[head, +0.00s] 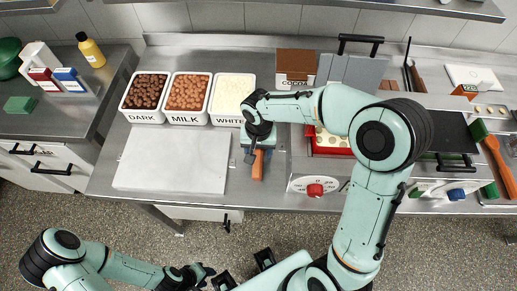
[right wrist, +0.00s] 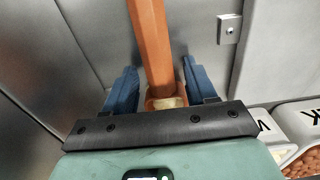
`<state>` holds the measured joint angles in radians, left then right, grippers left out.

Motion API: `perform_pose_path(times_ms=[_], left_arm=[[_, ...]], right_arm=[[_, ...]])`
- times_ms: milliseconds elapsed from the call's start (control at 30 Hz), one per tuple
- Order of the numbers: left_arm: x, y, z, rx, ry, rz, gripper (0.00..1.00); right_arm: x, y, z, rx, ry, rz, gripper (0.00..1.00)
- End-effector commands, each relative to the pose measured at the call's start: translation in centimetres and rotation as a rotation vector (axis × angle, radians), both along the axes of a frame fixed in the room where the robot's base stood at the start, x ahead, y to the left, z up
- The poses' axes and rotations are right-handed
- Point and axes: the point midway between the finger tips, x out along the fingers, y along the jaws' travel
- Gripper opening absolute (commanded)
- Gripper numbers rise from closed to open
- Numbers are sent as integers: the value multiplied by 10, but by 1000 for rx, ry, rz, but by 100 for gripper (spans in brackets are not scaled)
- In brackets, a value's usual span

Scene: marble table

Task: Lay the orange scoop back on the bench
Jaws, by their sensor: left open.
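The orange scoop (head: 258,166) is near the front edge of the bench, in the middle, under my right gripper. In the right wrist view its long handle (right wrist: 149,40) runs up between the two blue fingers of my right gripper (right wrist: 162,78). A narrow gap shows beside the handle on the right; whether the fingers press on the scoop is unclear. I cannot tell whether the scoop touches the bench top (head: 278,203). My right gripper also hides part of the scoop in the head view. My left gripper (head: 245,270) is open and empty, low in front of the bench.
A bare pale slab (head: 172,160) lies left of the scoop. Behind are tubs of dark (head: 146,91), milk (head: 188,92) and white (head: 233,91) chocolate. A machine with a red knob (head: 315,190) stands to the right. Bare metal shows along the front edge.

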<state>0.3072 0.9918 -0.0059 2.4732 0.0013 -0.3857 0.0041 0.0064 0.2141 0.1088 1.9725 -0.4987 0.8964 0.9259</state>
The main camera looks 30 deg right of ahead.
Motion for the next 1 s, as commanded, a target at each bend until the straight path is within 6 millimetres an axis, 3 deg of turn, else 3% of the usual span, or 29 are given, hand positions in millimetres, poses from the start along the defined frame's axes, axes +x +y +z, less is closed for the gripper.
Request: perform_pose_path(times_ms=[200,267,700,1000], left_arm=[[2,0,3,0,-2,0,43],[2,0,3,0,-2,0,43],[7,0,12,0,-8,0,43],[10,0,16,1,-11,0,43]], right_arm=[[0,0,-1,1,1,1,56],[1,0,7,0,-5,1,56],[6,-6,101,1,-6,0,56],[5,-7,132,0,-1,0,56]])
